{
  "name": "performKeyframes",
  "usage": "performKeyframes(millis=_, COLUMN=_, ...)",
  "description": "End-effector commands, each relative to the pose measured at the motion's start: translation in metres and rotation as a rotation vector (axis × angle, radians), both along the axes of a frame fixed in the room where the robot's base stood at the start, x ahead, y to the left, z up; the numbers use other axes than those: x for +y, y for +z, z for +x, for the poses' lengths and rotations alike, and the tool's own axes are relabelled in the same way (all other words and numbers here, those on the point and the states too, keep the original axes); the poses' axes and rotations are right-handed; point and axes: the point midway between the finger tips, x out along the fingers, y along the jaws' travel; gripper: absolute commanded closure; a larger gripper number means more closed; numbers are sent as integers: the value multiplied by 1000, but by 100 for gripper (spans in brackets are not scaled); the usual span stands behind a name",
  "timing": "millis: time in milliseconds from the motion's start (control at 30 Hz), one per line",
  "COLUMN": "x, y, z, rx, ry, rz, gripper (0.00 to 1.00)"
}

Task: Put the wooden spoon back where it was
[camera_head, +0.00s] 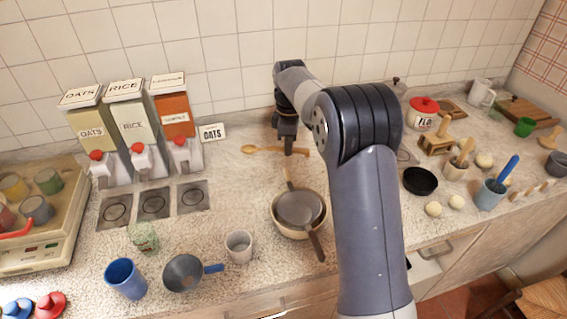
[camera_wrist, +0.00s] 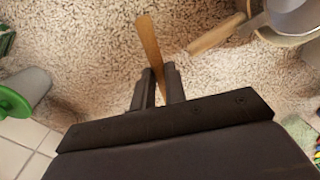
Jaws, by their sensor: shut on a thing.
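The wooden spoon (camera_head: 268,149) lies across the back of the counter, its bowl to the left and its handle to the right. My gripper (camera_head: 289,152) points down over it and is shut on it. In the wrist view the spoon (camera_wrist: 149,43) runs between the two fingertips of my gripper (camera_wrist: 160,78). The part of the spoon below the fingers is hidden by the gripper body. The spoon is at or very near the counter surface; I cannot tell whether it touches.
Nested pans (camera_head: 299,209) with a wooden handle stand just in front of my gripper. Labelled dispensers (camera_head: 132,126) and an OATS sign (camera_head: 212,133) stand at the back left. A black bowl (camera_head: 420,181) sits to the right. Speckled counter (camera_head: 235,192) is clear left of the pans.

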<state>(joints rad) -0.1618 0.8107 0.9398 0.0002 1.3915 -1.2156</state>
Motion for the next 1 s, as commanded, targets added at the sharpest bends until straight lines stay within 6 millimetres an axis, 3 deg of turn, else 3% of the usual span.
performKeyframes(millis=100, x=0, y=-21, z=-1, rx=2, ry=0, rz=-1, gripper=100)
performKeyframes(millis=533, x=0, y=-67, z=0, rx=2, ry=1, rz=-2, gripper=100)
performKeyframes(millis=900, x=0, y=-74, z=0, rx=0, ry=1, rz=-1, gripper=100)
performKeyframes(millis=933, x=0, y=-74, z=0, rx=-1, ry=1, rz=-1, gripper=86)
performKeyframes(millis=1000, x=0, y=-74, z=0, rx=-1, ry=1, rz=-1, gripper=81)
